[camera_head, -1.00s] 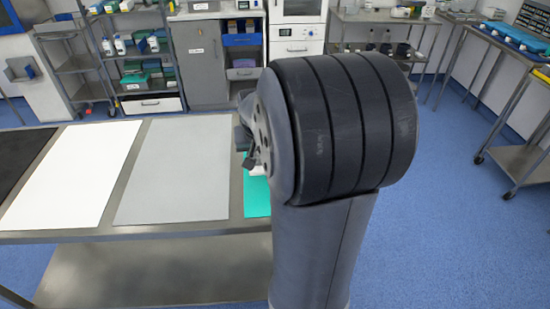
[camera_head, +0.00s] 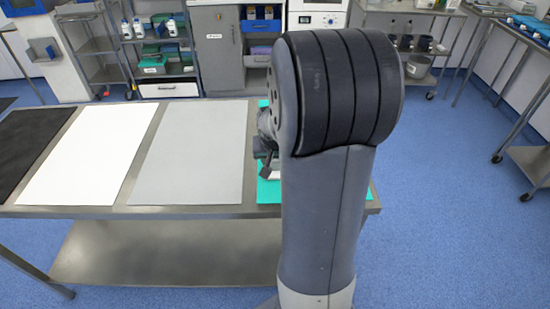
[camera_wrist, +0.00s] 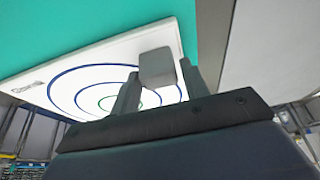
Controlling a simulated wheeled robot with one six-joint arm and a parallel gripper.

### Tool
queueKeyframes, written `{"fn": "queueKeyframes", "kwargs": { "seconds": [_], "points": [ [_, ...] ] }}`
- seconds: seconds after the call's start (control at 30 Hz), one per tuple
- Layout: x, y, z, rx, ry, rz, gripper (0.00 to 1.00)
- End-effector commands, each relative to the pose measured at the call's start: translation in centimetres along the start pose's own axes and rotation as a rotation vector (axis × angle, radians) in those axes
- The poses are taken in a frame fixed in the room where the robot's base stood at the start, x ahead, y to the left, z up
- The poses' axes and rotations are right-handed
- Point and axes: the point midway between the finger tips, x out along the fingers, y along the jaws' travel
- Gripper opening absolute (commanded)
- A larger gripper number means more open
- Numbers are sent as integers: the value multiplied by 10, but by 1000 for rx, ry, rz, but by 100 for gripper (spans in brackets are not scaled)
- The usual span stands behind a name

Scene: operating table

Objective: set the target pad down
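The target pad (camera_wrist: 90,85) is a white slab with blue and green rings and a grey block-like handle (camera_wrist: 157,68), seen in the wrist view. My gripper (camera_wrist: 160,85) has one finger on each side of the handle and appears shut on it. The pad lies over or just above the green mat (camera_wrist: 60,30); I cannot tell whether they touch. In the head view, my arm hides most of the green mat (camera_head: 268,192) and the pad, and part of my gripper (camera_head: 267,160) shows at the arm's left.
The steel table (camera_head: 200,211) also bears a grey mat (camera_head: 190,155), a white mat (camera_head: 85,155) and a black mat (camera_head: 28,145), all bare. Shelves and cabinets stand behind it. A steel cart (camera_head: 535,160) stands at the far right, with blue floor between.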

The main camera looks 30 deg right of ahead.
Motion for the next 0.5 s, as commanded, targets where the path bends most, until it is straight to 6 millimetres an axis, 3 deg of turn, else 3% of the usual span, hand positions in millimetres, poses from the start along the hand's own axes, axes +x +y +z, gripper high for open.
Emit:
{"fn": "queueKeyframes", "kwargs": {
  "seconds": [0.13, 0.5],
  "points": [
    [0, 0, 0, 0, 0, 0, 56],
    [-6, 0, -2, 0, 3, 0, 56]
  ]
}}
